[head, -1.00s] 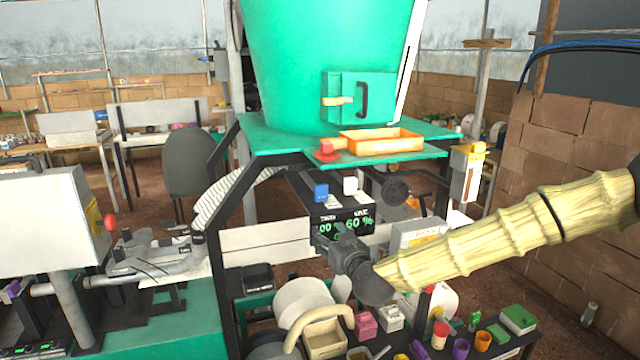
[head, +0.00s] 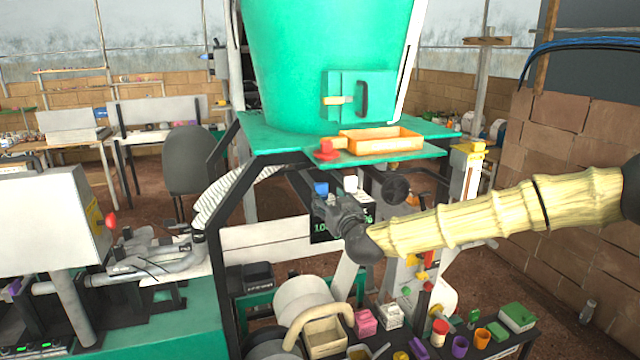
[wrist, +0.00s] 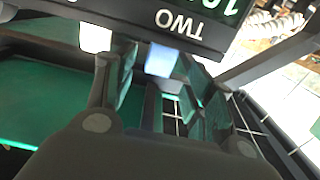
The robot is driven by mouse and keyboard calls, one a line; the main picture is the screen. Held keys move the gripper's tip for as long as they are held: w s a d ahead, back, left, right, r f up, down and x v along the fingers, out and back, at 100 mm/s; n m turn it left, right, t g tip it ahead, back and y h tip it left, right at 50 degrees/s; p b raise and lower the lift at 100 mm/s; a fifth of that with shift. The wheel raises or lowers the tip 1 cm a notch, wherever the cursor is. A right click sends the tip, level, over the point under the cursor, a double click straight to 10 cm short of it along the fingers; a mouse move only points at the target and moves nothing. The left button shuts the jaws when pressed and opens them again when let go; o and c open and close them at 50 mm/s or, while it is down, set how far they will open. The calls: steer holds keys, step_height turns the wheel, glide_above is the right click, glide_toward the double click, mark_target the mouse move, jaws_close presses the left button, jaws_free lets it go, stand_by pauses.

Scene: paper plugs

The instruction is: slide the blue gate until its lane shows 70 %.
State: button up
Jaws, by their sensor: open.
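The blue gate (head: 321,189) is a small blue block on the dark frame under the green hopper, left of a white block (head: 350,184). My gripper (head: 326,206) is open just below and in front of the blue gate. In the wrist view, a pale blue block, the blue gate (wrist: 160,60), shows between and beyond the spread fingers of my gripper (wrist: 150,85). I cannot tell if they touch it. In the wrist view the display (wrist: 185,20) is upside down, with "TWO" and digits starting "10" cut off.
An orange tray (head: 380,141) and a red knob (head: 326,151) are on the green shelf (head: 425,130) above my gripper. A black round wheel (head: 396,189) is to the right. Below stands a crowded bench with a wooden box (head: 324,338) and several small coloured items.

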mark_target(322, 192)
steer(key=shift+w+a, duration=0.2)
steer(key=shift+w, duration=0.25)
steer(key=shift+w, duration=0.1)
steer(key=shift+b+x, duration=0.45)
steer(key=shift+x, duration=1.4)
steer(key=c, duration=0.9)
steer(key=shift+o, duration=0.2)
